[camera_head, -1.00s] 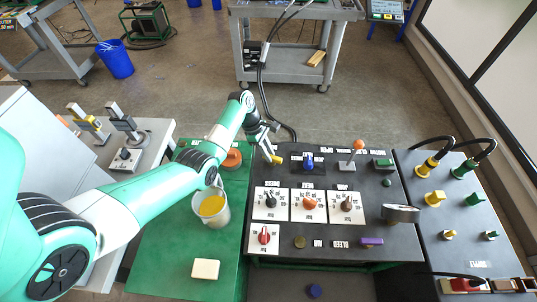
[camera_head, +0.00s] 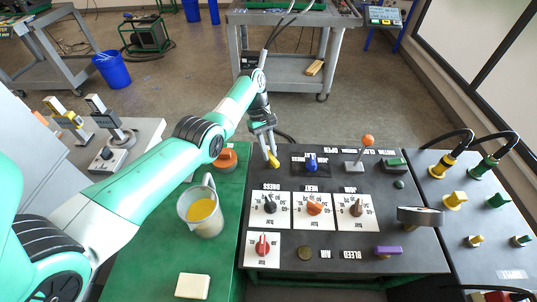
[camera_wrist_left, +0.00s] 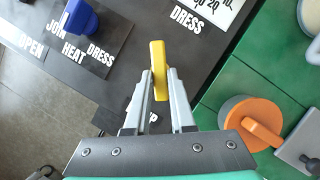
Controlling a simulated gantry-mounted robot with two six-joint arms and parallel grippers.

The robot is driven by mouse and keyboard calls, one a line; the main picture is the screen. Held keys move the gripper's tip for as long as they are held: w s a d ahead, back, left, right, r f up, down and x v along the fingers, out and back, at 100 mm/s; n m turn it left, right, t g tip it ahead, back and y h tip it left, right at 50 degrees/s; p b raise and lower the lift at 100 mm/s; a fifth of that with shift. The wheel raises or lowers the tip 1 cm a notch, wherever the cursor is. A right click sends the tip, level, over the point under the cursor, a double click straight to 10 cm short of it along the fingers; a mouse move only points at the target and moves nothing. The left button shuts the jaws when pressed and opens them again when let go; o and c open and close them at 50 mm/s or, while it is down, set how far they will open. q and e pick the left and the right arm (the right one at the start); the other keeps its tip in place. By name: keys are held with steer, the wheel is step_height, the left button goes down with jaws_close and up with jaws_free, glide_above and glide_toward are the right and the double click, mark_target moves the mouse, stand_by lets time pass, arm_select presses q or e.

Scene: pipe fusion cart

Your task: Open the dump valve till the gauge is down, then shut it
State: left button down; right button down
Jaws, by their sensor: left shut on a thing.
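The yellow valve handle (camera_head: 273,160) sits at the back left corner of the black control panel (camera_head: 330,252). My left gripper (camera_head: 270,157) reaches down to it from behind and is shut on it. In the left wrist view the yellow handle (camera_wrist_left: 158,68) stands between the fingertips (camera_wrist_left: 158,85). A printed label beneath the fingers is mostly hidden. A round gauge-like body (camera_head: 420,216) stands on the right of the panel, seen nearly edge-on, so I cannot read it. My right gripper is not in view.
The panel carries a blue knob (camera_head: 311,163), a lever with an orange ball (camera_head: 368,140) and several dial knobs. A jug of yellow contents (camera_head: 203,212) and an orange-topped round item (camera_head: 226,159) stand on the green top to the left. A cream block (camera_head: 192,286) lies in front.

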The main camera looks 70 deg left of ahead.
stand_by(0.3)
arm_select(q)
steer(key=c, duration=0.8)
jaws_free()
steer(key=shift+o, duration=0.2)
